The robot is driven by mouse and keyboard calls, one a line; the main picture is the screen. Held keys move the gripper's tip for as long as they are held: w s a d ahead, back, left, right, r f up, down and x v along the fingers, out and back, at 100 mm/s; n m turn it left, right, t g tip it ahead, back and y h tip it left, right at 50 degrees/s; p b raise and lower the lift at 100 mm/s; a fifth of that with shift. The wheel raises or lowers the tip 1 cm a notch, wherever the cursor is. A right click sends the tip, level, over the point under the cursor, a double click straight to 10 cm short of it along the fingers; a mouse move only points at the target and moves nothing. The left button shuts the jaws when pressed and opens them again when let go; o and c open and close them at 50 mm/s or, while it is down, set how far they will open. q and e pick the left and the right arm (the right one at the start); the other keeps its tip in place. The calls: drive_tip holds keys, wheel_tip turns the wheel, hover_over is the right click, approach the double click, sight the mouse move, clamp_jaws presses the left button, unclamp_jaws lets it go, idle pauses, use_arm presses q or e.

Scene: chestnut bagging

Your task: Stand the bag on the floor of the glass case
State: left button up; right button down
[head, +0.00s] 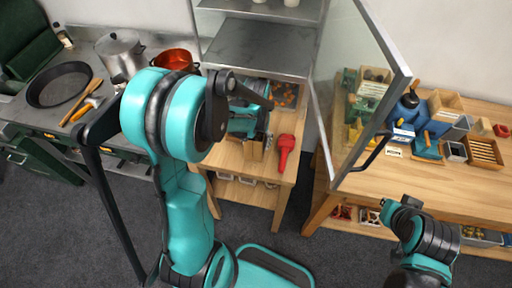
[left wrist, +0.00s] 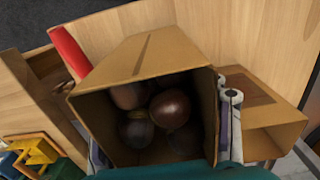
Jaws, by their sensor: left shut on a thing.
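The brown paper bag (left wrist: 150,55) is open at the top in the left wrist view, with several dark chestnuts (left wrist: 170,108) inside. My left gripper (head: 250,135) is shut on it, with a pale finger along its right side in the wrist view. In the head view the bag is small and mostly hidden by my left arm, over the wooden stand. The glass case (head: 262,45) stands behind, with grey metal shelves and its glass door (head: 350,75) swung open to the right. My right gripper (head: 397,210) is at the lower right, away from the bag; its fingers are unclear.
A red tool (head: 285,148) lies on the stand beside the bag. Another brown open box or bag (left wrist: 265,105) is close on the right in the wrist view. A steel hob with a pan (head: 60,84) and pots is left; a crowded wooden table (head: 400,178) is right.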

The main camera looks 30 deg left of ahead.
use_arm(q)
wheel_tip(320, 180, down, 3)
drive_tip(key=shift+f+b, duration=0.2)
drive_tip(key=shift+b, duration=0.3)
drive_tip(key=shift+r, duration=0.1)
drive_tip(key=o, duration=1.6)
drive_tip(key=shift+c, duration=0.2)
